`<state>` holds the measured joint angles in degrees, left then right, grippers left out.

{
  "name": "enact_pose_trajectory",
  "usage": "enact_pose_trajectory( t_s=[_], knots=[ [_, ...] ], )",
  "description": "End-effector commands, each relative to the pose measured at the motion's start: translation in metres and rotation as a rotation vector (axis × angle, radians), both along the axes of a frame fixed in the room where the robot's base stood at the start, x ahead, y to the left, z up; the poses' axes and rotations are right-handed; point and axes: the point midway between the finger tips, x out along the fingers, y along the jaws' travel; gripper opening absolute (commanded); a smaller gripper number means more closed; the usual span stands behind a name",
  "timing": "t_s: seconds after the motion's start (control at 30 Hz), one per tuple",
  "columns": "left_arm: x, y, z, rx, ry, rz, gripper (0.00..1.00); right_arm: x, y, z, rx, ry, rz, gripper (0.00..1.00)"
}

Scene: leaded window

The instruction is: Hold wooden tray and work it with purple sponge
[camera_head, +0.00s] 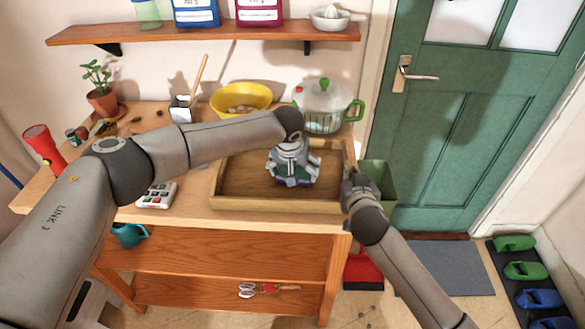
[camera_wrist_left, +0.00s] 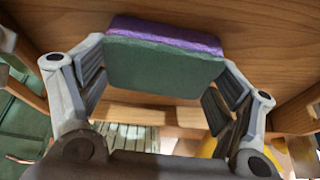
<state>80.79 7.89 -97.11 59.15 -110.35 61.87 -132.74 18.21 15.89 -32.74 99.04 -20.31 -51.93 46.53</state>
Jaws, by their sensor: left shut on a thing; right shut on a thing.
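The wooden tray (camera_head: 262,204) lies on the right part of the workbench top. My left gripper (camera_head: 292,182) reaches down into the tray and is shut on the purple sponge (camera_wrist_left: 165,62). In the left wrist view the sponge shows a green face and a purple layer, clamped between both fingers, close to the tray floor. I cannot tell whether it touches the floor. My right gripper (camera_head: 350,178) is shut on the tray's right wall; its fingertips are partly hidden.
Behind the tray stand a yellow bowl (camera_head: 241,98) and a colander pot (camera_head: 322,105) with green handles. A calculator-like device (camera_head: 156,195) lies left of the tray. A green bin (camera_head: 379,182) stands right of the bench. A wall shelf (camera_head: 200,32) runs above.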

Motion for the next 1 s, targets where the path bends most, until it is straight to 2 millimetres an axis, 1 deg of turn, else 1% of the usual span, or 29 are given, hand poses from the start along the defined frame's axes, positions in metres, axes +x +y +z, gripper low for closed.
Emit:
enact_pose_trajectory(
  t_s=[0.17, 0.6, 0.7, 1.0],
  knots=[
    [0.001, 0.001, 0.009, 0.001, -0.003, 0.001, 0.65, 0.000, 0.000, 0.001, 0.000, -0.002, 0.001, 0.00],
    [0.001, 0.001, 0.052, 0.001, -0.004, 0.002, 0.65, 0.000, 0.000, 0.001, 0.000, -0.002, 0.001, 0.00],
    [0.001, 0.001, 0.059, 0.000, -0.002, 0.001, 0.65, 0.000, 0.000, 0.000, 0.000, -0.002, 0.001, 0.00],
    [0.001, 0.001, 0.061, 0.001, -0.001, 0.002, 0.65, 0.000, 0.000, 0.001, 0.000, -0.001, 0.000, 0.00]
  ],
)
